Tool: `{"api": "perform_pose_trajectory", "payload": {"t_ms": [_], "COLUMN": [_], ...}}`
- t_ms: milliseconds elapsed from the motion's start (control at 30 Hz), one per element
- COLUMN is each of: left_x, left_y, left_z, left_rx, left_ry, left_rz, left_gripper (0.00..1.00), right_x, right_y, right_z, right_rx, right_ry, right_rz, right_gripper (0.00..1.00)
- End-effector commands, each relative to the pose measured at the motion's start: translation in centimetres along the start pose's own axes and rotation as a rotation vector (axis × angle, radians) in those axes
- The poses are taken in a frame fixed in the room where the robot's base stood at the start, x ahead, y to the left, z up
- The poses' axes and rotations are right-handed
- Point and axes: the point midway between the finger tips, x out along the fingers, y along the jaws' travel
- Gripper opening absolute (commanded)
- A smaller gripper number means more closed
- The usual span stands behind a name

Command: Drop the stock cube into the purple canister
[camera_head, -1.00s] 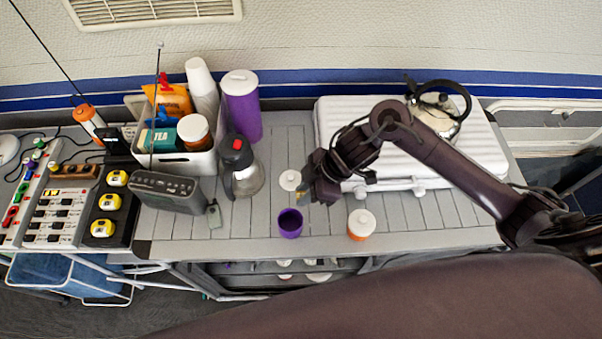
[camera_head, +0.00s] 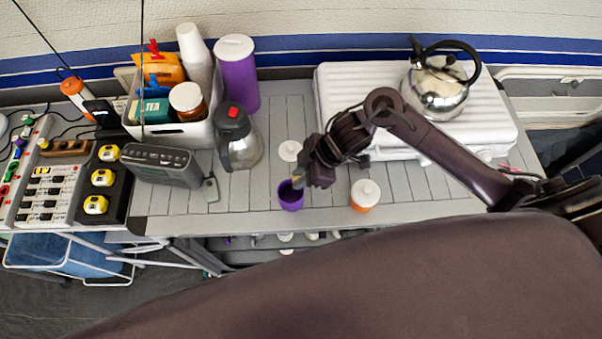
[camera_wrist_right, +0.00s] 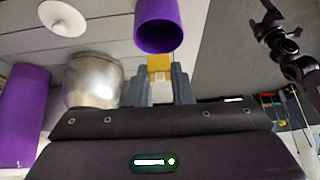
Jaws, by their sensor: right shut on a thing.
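The purple canister (camera_head: 290,196) stands open on the slatted counter in the head view. It also shows at the top of the right wrist view (camera_wrist_right: 158,28), with its open mouth toward the gripper. My right gripper (camera_head: 299,182) is over the canister's rim in the head view. In the right wrist view the gripper (camera_wrist_right: 159,72) is shut on a small yellow stock cube (camera_wrist_right: 159,66), held between the fingertips close by the canister's mouth. From these views I cannot tell whether the cube is inside the rim. My left gripper is not in view.
A white-lidded orange jar (camera_head: 364,196) stands right of the canister, and a white lid (camera_head: 290,150) lies behind it. A steel jug (camera_head: 240,145) and grey radio (camera_head: 166,165) are to the left. A white case (camera_head: 345,85) bears a kettle (camera_head: 437,95).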

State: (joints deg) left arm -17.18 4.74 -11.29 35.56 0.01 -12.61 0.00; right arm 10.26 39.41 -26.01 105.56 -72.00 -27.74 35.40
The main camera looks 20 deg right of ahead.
Motion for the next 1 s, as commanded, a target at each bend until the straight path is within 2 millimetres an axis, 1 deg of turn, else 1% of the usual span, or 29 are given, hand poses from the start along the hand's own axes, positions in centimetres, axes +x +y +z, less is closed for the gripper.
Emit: {"api": "perform_pose_trajectory", "payload": {"t_ms": [167, 200, 367, 400, 633, 733, 867, 1000], "left_x": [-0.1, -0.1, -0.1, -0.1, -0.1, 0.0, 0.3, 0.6], "left_y": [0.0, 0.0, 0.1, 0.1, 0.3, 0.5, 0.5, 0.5], "left_z": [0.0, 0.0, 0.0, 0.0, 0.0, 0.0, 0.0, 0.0], "left_rx": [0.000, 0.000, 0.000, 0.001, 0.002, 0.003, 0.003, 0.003], "left_ry": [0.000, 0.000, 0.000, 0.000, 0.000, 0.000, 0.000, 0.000], "left_rz": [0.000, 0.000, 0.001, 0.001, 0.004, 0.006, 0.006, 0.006], "left_gripper": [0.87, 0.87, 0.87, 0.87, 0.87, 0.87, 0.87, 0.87], "right_x": [-0.1, -0.1, -0.1, -0.1, -0.1, -0.7, -2.5, -5.0], "right_y": [0.0, 0.0, 0.0, 0.0, 0.0, 0.1, 0.1, 0.1], "right_z": [-0.1, -0.1, -0.1, -0.1, -0.1, 0.0, 0.0, 0.1], "right_rx": [0.000, 0.000, 0.000, 0.000, 0.000, 0.000, -0.004, -0.003], "right_ry": [0.000, 0.000, 0.000, 0.000, 0.000, 0.000, -0.001, -0.001], "right_rz": [0.000, 0.000, 0.000, 0.000, 0.000, 0.003, 0.005, 0.004], "right_gripper": [0.00, 0.23, 0.44, 0.46, 0.46, 0.46, 0.46, 0.46]}}
